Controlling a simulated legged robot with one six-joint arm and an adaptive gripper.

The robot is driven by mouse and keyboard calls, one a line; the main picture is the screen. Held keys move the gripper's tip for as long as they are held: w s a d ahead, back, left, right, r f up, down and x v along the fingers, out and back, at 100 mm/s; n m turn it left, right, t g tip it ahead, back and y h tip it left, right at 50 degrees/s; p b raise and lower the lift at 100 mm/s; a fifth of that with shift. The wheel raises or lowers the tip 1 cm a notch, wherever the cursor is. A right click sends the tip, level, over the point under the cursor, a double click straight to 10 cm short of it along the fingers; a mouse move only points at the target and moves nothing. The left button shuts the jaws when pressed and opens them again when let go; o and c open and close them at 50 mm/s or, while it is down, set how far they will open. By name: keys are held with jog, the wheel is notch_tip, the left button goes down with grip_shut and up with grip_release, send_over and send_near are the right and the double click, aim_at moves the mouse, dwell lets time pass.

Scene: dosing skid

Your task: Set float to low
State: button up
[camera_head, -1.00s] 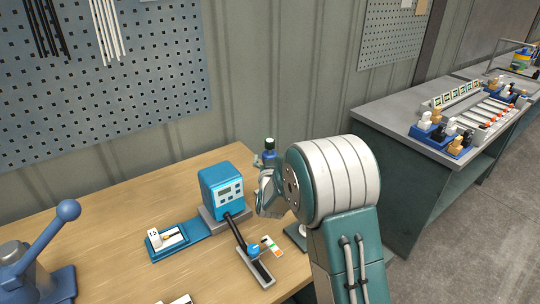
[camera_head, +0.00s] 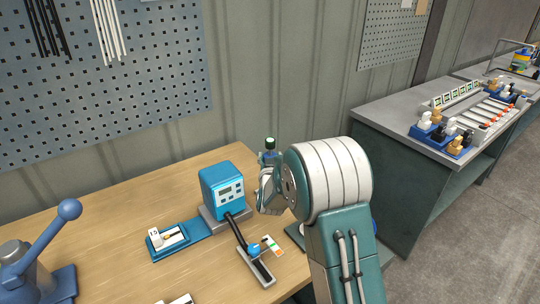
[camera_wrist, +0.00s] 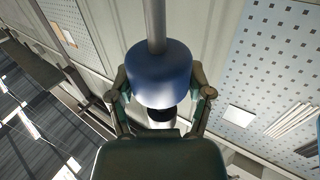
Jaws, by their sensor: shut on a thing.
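In the wrist view, a blue cylindrical float (camera_wrist: 158,72) sits on a grey rod (camera_wrist: 155,25). My gripper (camera_wrist: 162,92) has one finger on each side of the float and is shut on it. A dark part and a pale part show just below the float, partly hidden by my gripper's body. In the head view my gripper (camera_head: 268,188) is mostly hidden beside my arm's large white joint. A small blue piece with a green and dark top (camera_head: 270,143) shows just above it. Any low mark is not visible.
On the wooden bench stand a blue metering box (camera_head: 222,190) with a display, a blue tray (camera_head: 172,242), a black-handled probe (camera_head: 258,264) and a blue lever press (camera_head: 40,250). A second bench (camera_head: 400,120) with racks stands right. Pegboard hangs behind.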

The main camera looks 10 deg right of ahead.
notch_tip(320, 180, down, 3)
jog(key=shift+f, duration=0.15)
jog(key=o, duration=1.3)
jog(key=shift+w, duration=0.1)
jog(key=shift+a, duration=0.1)
jog(key=s, duration=0.2)
jog(key=s+a, duration=0.1)
jog(key=s, duration=0.4)
jog(key=shift+s+a, duration=0.2)
jog(key=shift+a, duration=0.05)
